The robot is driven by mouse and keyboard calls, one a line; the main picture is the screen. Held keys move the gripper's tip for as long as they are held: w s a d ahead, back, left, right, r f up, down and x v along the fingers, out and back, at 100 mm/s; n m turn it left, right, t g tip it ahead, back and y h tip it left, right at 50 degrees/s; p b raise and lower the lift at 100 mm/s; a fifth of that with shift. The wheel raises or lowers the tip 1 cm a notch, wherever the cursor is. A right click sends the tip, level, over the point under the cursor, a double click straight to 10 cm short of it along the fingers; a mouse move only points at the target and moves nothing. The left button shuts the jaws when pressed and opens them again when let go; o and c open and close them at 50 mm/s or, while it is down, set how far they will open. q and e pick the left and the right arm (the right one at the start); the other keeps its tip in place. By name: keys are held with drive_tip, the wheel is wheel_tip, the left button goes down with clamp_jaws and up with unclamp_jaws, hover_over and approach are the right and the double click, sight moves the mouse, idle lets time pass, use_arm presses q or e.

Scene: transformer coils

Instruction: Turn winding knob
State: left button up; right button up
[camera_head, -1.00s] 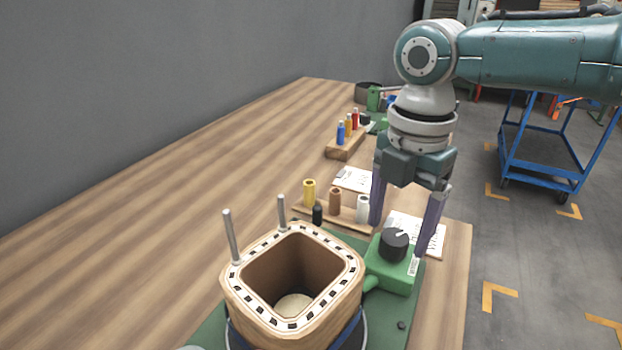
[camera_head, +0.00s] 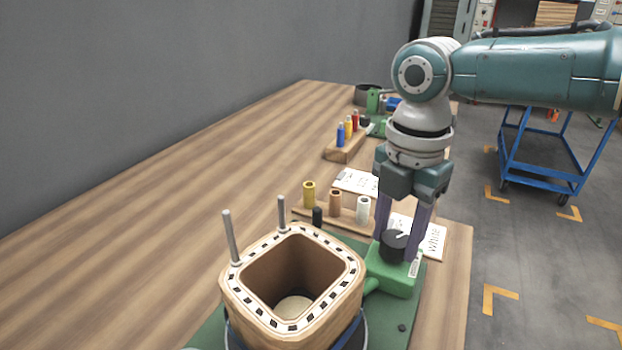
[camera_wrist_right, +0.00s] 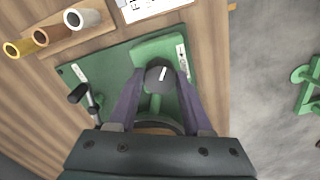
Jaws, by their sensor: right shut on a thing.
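The black winding knob (camera_head: 394,243) with a white pointer mark sits on top of a green control box (camera_head: 392,278) at the right of the winding stand. My right gripper (camera_head: 396,246) comes down from above with its two purple fingers on either side of the knob, shut on it. In the right wrist view the knob (camera_wrist_right: 158,76) lies between the two fingertips, its white mark showing. The square wooden coil former (camera_head: 292,278) stands to the left of the box on the green base, with two metal pins beside it. My left gripper is not in view.
A wooden rack with yellow, brown and white spools (camera_head: 335,203) stands just behind the box. White printed cards (camera_head: 357,182) lie near it. A block with coloured bottles (camera_head: 345,147) is further back. The table's left side is clear. A blue cart (camera_head: 545,150) stands on the floor.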

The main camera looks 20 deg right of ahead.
clamp_jaws()
